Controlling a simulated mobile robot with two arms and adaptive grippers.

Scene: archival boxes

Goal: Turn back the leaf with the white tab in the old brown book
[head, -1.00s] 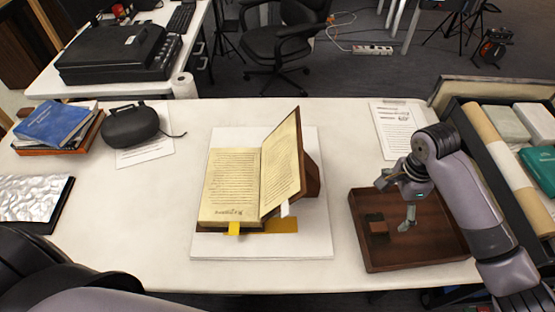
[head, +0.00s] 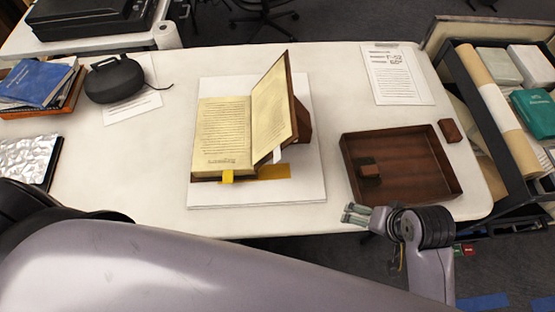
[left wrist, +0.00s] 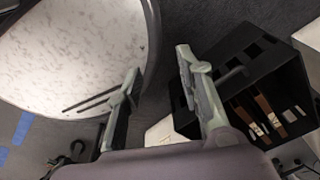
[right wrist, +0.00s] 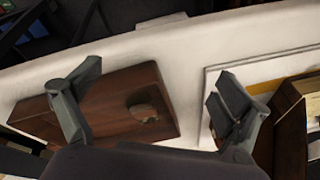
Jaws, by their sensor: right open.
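The old brown book (head: 222,130) lies open on a white board. Its left page is flat and its right part (head: 271,100) stands steeply tilted. A white tab (head: 277,156) sticks out at the lower edge of the raised part. A yellow tab (head: 227,177) hangs at the front of the left page. My right gripper (head: 355,213) is open and empty at the table's front edge, right of the book. In the right wrist view its fingers (right wrist: 158,78) are apart. My left gripper (left wrist: 158,64) is open and empty, away from the book; its fingers are not visible in the head view.
A brown tray (head: 413,188) with a small brown block (head: 369,169) stands right of the book. Another block (head: 451,130) lies beside the tray. A black case (head: 120,80) and stacked books (head: 40,84) are at left. My left arm crosses the foreground.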

